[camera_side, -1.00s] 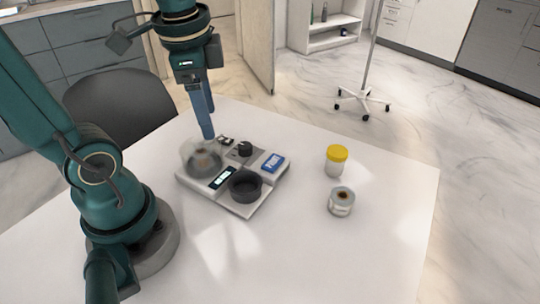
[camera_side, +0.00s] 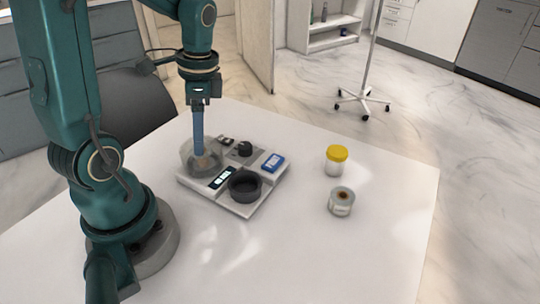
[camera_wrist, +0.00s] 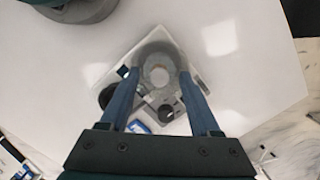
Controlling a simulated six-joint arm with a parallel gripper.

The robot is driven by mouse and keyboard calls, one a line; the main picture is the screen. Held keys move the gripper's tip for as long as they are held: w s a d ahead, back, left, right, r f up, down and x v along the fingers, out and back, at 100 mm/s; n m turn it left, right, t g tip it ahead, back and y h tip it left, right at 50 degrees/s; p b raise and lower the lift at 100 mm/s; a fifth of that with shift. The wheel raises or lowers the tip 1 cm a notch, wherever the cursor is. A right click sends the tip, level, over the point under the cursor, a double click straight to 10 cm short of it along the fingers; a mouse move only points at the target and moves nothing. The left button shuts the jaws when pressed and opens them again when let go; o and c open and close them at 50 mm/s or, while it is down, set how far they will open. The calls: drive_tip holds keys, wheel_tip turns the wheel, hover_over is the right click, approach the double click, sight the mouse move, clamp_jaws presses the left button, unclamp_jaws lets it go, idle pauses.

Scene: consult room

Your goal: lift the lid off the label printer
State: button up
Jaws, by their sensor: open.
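The label printer (camera_side: 246,204) is a flat white device on the table, with a small display, a blue block, a dark knob and a dark round cup on top. Its lid (camera_side: 186,157) appears to be the clear, smoky dome at the device's left corner; it also shows in the wrist view (camera_wrist: 158,52). My gripper (camera_side: 200,152) points down at the dome with its blue fingers. In the wrist view, the open fingers (camera_wrist: 160,74) stand on either side of the dome's pale middle. I cannot tell whether they touch it.
A jar with a yellow lid (camera_side: 336,160) and an open clear jar with brownish contents (camera_side: 341,201) stand right of the device. The front of the white table (camera_side: 330,265) is clear. A dark chair (camera_side: 150,105) stands behind the table.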

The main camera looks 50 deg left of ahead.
clamp_jaws()
idle(1.4)
